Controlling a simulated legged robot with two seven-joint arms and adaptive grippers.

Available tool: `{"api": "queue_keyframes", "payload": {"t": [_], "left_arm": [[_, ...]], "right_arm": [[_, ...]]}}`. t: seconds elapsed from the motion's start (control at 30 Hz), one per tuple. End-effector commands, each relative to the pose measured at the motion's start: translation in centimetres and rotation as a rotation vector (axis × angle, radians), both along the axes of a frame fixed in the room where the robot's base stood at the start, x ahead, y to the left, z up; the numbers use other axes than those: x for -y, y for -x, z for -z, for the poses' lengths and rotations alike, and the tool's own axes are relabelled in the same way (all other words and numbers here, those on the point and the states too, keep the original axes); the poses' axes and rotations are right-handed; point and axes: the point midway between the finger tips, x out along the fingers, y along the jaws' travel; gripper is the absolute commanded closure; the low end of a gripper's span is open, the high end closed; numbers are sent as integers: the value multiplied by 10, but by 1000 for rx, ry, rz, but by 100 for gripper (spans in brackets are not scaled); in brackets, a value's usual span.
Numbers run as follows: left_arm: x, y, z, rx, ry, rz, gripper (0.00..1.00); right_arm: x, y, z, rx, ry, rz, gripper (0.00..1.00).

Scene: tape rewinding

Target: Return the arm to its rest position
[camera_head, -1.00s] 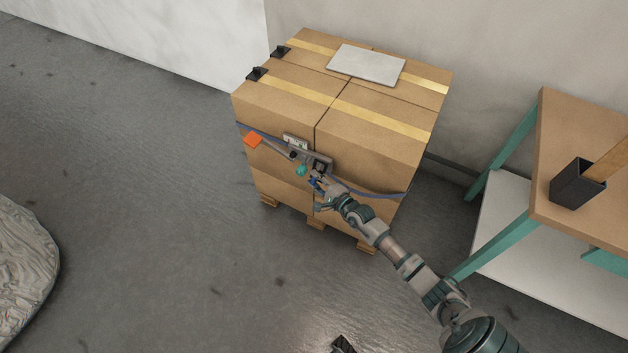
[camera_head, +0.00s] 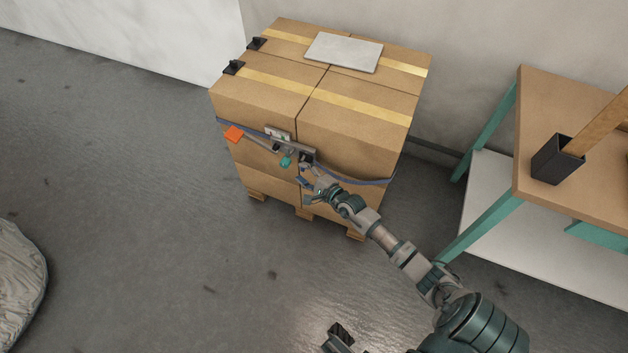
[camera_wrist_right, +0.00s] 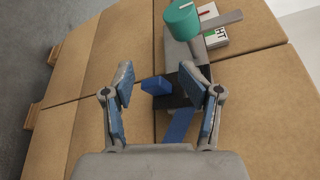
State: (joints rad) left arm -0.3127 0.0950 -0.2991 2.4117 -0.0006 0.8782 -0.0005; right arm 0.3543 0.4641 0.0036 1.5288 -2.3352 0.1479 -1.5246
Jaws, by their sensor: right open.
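My right arm reaches in from the lower right. Its gripper (camera_head: 312,184) is in front of the strapped cardboard boxes (camera_head: 355,140), just below a grey strap tool (camera_head: 290,147) with a teal knob (camera_head: 286,160). In the right wrist view the gripper (camera_wrist_right: 160,82) is open, its two blue-grey fingers spread apart. Between and beyond them are a dark part of the tool, a blue block (camera_wrist_right: 156,85) and the blue strap (camera_wrist_right: 180,126). I see nothing held between the fingers.
The boxes stand on a pallet (camera_head: 305,213) against the wall. A wood-topped table (camera_head: 540,110) with teal legs and a black holder (camera_head: 557,160) stands at the right. An orange piece (camera_head: 233,134) is at the tool's left end. The floor at the left is largely clear.

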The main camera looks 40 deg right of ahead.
Motion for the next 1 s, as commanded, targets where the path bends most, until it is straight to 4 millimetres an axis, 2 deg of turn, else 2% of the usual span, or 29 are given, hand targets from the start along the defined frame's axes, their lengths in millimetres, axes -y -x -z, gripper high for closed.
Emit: {"api": "queue_keyframes", "payload": {"t": [0.2, 0.4, 0.6, 0.87, 0.97, 1.0], "left_arm": [[1, -1, 0, 0, -1, 2, 43], [1, -1, 1, 0, -2, 2, 43], [1, -1, 1, -1, -3, 2, 43], [1, -2, 1, -1, -2, 3, 43], [1, -2, 1, -1, -3, 2, 43], [1, -2, 1, -1, -3, 2, 43]], "right_arm": [[1, 50, -3, -7, 0, -1, 41], [2, 87, -7, -11, 0, -1, 41], [2, 103, -9, -10, 0, -2, 41], [0, 105, -9, -14, -18, -5, 41], [-22, 110, -3, -38, -168, -29, 41], [-39, 114, 0, -59, -286, -48, 41]]}}
